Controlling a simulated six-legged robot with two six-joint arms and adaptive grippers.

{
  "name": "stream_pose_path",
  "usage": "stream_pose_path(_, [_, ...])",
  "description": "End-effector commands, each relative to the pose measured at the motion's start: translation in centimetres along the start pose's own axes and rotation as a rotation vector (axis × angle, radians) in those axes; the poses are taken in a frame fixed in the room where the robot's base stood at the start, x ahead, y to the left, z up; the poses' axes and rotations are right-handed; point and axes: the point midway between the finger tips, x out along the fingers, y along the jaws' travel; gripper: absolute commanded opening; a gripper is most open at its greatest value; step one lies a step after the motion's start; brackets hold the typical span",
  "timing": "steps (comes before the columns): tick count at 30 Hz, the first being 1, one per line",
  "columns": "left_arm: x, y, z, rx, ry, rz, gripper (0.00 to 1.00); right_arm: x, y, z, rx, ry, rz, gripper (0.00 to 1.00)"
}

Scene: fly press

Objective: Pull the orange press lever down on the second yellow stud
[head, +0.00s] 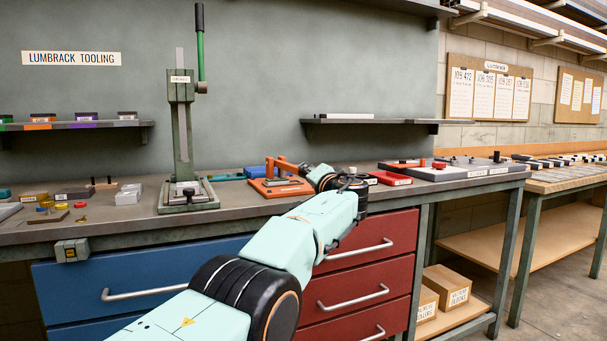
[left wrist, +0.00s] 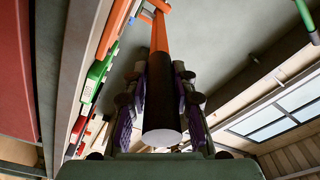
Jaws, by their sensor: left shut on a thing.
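The small orange press (head: 280,187) stands on the bench, right of the tall green press. Its orange lever (head: 287,165) reaches right, about level, to my left gripper (head: 321,177). In the left wrist view the orange lever (left wrist: 160,35) runs between the purple-padded fingers of my left gripper (left wrist: 161,95). The fingers are shut around the lever's dark round-ended handle (left wrist: 161,128). The press's working point is too small to tell in the head view, so I cannot see a stud under it. My right gripper is not in view.
The green press (head: 183,130) with its green-handled lever (head: 201,55) stands left of the orange press. Small blocks and yellow pieces (head: 62,206) lie at the bench's left. A red tray (head: 390,178) is right of my gripper. Drawers (head: 370,260) sit below the bench edge.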

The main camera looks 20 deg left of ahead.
Motion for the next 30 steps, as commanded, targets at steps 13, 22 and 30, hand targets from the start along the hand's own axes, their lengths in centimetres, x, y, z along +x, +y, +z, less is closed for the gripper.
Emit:
stream_pose_path(13, [-0.31,0.63,0.21,-0.001,-0.008,-0.005,0.0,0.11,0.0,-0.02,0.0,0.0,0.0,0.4])
stream_pose_path(22, [-0.28,0.37,0.1,-0.004,-0.003,-0.006,0.41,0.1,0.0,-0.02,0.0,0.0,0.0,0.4])
stream_pose_path(30, [-0.16,0.33,0.19,-0.002,-0.002,-0.005,0.48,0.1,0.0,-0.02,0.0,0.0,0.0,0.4])
